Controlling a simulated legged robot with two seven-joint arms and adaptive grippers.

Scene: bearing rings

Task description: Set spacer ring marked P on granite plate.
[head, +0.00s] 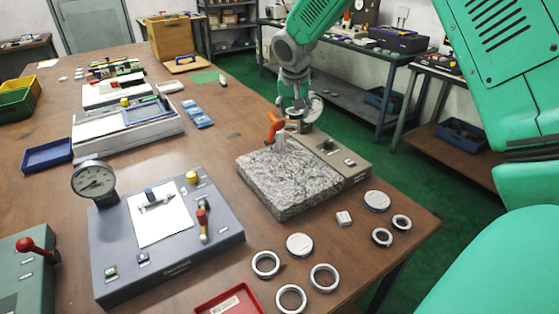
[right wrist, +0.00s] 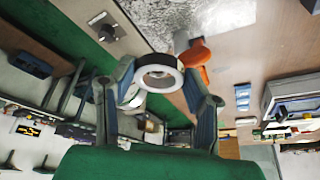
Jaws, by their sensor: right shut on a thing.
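My right gripper (head: 300,108) is above the far edge of the granite plate (head: 290,182), beside an orange-handled item (head: 275,127). In the right wrist view my right gripper (right wrist: 162,84) is shut on a pale metal ring (right wrist: 144,80), held between its two fingertips, apart from the speckled plate (right wrist: 160,18). No letter is readable on this ring, so I cannot tell whether it is the one marked P. The orange handle (right wrist: 196,56) shows close to the ring there. My left gripper is not in view.
Several loose rings (head: 324,277) and capped discs (head: 299,244) lie near the table's front right edge. A grey panel with a dial gauge (head: 94,179) stands left of the plate. A grey box (head: 340,152) adjoins the plate's right side. A red tray (head: 232,300) sits in front.

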